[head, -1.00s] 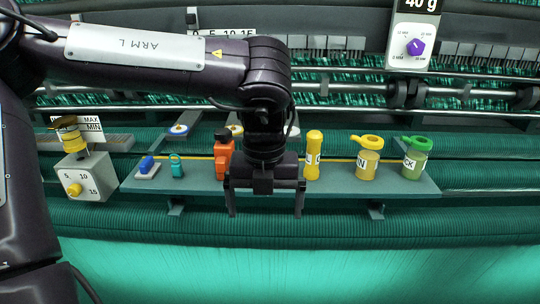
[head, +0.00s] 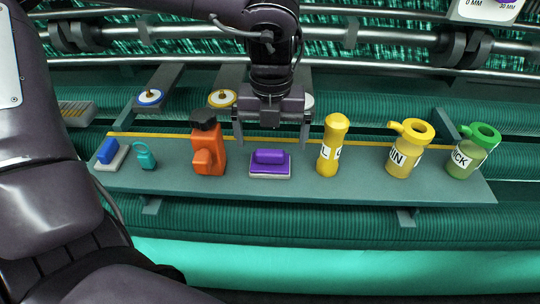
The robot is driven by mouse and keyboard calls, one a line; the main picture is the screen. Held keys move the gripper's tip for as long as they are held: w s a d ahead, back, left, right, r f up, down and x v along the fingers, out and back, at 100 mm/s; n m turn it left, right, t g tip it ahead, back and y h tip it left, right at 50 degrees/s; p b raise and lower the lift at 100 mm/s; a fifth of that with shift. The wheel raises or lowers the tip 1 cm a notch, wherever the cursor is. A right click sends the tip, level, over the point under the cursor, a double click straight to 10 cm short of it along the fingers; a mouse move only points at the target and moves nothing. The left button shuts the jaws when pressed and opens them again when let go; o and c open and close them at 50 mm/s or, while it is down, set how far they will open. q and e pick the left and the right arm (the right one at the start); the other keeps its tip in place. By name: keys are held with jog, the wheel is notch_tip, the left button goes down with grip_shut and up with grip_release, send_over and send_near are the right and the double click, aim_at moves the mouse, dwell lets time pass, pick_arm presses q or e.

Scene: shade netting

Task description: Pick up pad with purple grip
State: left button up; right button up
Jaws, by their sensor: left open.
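The pad with the purple grip (head: 270,163) lies on the grey shelf (head: 380,186), between an orange bottle and a yellow bottle. It has a pale base and a raised purple handle. My left gripper (head: 271,142) is open, pointing down, with its fingers to either side and just behind the pad as seen in the head view. Nothing is between the fingers that I can tell, and the pad is fully visible in front of them. My right gripper is not in view.
Beside the pad stand an orange bottle with black cap (head: 208,146) and a yellow bottle (head: 332,146). A blue-grip pad (head: 109,153) and a teal item (head: 145,156) are at left. Rollers run behind.

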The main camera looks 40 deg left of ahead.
aim_at(269, 151)
pick_arm(q)
jog(key=f, duration=0.1)
jog(key=f+p, duration=0.1)
jog(key=f, duration=0.1)
jog(key=f+p, duration=0.1)
jog(key=shift+s+d+f, duration=0.1)
jog(key=shift+s+f, duration=0.05)
jog(key=shift+s, duration=0.25)
jog(key=shift+w+f, duration=0.1)
jog(key=shift+f, duration=0.2)
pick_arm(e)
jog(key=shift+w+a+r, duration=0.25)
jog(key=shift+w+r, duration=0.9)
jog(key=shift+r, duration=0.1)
pick_arm(q)
jog(key=shift+c, duration=0.3)
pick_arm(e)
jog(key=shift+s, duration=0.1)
pick_arm(q)
jog(key=shift+c, duration=1.2)
jog(key=c, duration=0.7)
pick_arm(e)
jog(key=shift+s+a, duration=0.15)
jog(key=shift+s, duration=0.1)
